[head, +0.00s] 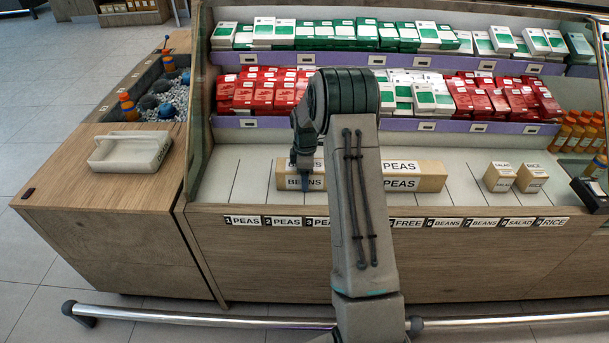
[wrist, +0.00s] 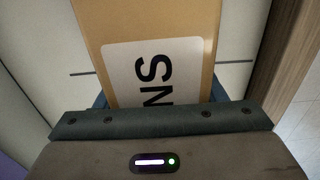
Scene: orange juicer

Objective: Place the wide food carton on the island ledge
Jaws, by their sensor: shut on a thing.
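A tan carton labelled BEANS (head: 289,183) lies on the white shelf of the display, left of my arm in the head view. My gripper (head: 304,178) reaches down onto it from above and is shut on it. In the wrist view the carton (wrist: 190,25) extends out from between the jaws, its label's "NS" visible; the fingertips are hidden. Another BEANS carton shows behind it, partly covered by my gripper. Tan PEAS cartons (head: 432,177) lie right of my arm. My arm hides the middle of the row. The wooden island ledge (head: 70,185) is at the left.
A white handled tray (head: 131,152) sits on the island ledge, with bare wood in front of it. A bin of bottles and dark balls is behind. Small SALAD and RICE cartons (head: 515,178) stand at right. A glass panel (head: 199,120) separates island and shelf. A metal rail runs along the floor.

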